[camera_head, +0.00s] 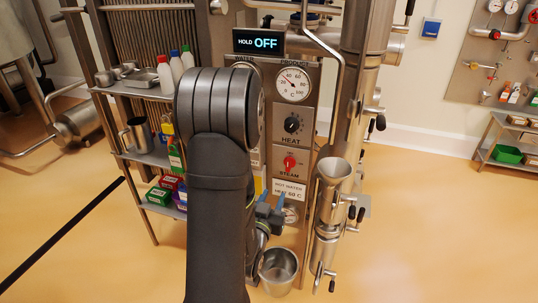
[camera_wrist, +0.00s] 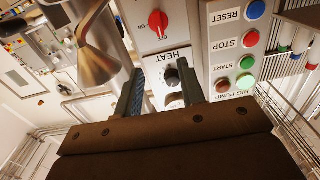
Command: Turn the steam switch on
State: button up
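The steam switch (camera_head: 290,162) is a red rotary knob on the grey panel, just above the word STEAM in the head view. In the wrist view, which is upside down, the red knob (camera_wrist: 160,22) sits at the top with a small ON mark beside it; its grip looks roughly upright. My gripper (camera_head: 274,205) is below and left of the switch in the head view, partly hidden by my arm. In the wrist view my gripper (camera_wrist: 160,72) is open and empty, with the black HEAT knob (camera_wrist: 172,79) visible between its fingers, apart from them.
A display (camera_head: 258,41) reads HOLD OFF above a dial gauge (camera_head: 293,84). A metal funnel (camera_head: 333,172) stands right of the panel, and a steel bucket (camera_head: 279,268) is below. Push buttons (camera_wrist: 249,40) show at right in the wrist view. Bottle shelves (camera_head: 150,86) stand left.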

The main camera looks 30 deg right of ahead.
aim_at(288, 164)
jog(key=x, duration=1.6)
grip_shut()
